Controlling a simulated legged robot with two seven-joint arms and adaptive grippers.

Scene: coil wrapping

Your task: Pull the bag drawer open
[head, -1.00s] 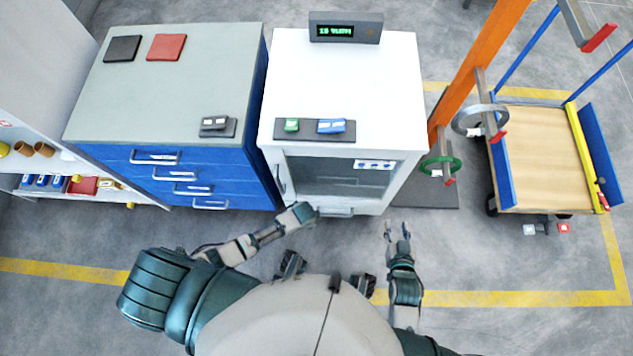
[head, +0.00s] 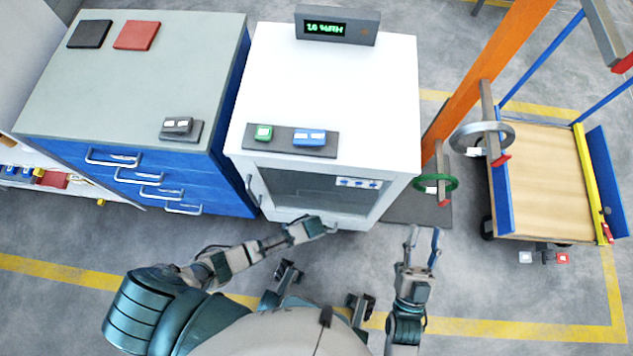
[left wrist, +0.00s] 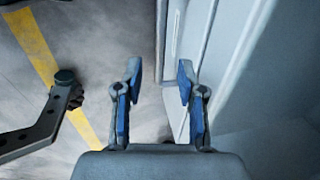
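The white cabinet (head: 335,75) has a dark glazed front and a low white front panel (head: 285,215) at its foot, which seems to be the bag drawer; I see no clear gap around it. My left gripper (head: 325,228) is at this low front, and its fingers hide most of the handle there. In the left wrist view my left gripper (left wrist: 160,68) has its blue-padded fingers apart, with a narrow grey upright bar beyond and between them; I cannot tell whether they touch it. My right gripper (head: 423,232) is open and empty over the floor, right of the cabinet.
A blue drawer unit (head: 225,150) stands close on the left.

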